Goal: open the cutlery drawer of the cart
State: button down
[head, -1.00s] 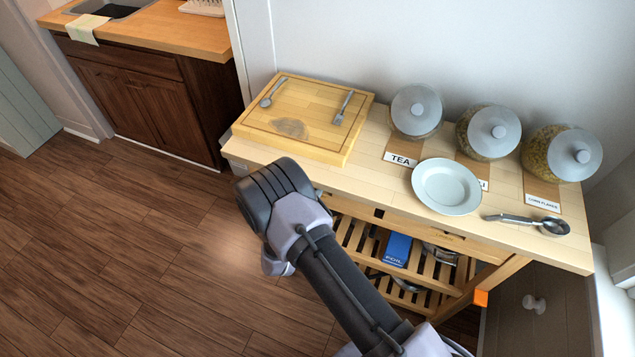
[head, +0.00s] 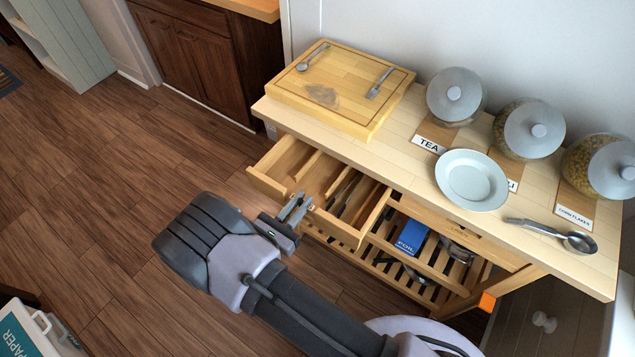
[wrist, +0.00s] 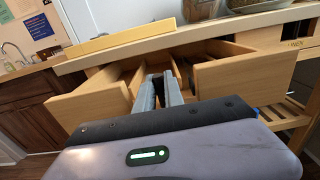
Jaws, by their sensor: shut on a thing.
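The cutlery drawer (head: 335,226) of the wooden cart (head: 420,180) is pulled out, its compartments showing from above. Dark, long cutlery (head: 345,192) lies in its right part. My gripper (head: 296,207) is at the middle of the drawer's front panel, its fingers shut on the panel's upper edge at a notch. In the wrist view the fingers (wrist: 160,90) stand between the left and right parts of the drawer front (wrist: 245,75). The exact contact at the fingertips is hard to see.
On the cart top are a cutting board (head: 340,85) with a spoon and fork, a white plate (head: 472,180), a ladle (head: 575,243) and lidded jars (head: 455,95). A blue box (head: 411,237) lies on the slatted shelf. The floor (head: 120,190) at left is clear.

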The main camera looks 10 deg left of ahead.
jog(key=shift+v, duration=2.9)
jog(key=c, duration=1.4)
grip_release()
jog(key=shift+c, duration=0.2)
jog(key=shift+s, duration=0.1)
jog(key=p+v, duration=0.2)
jog(key=v, duration=1.5)
jog(key=shift+s+r, duration=0.1)
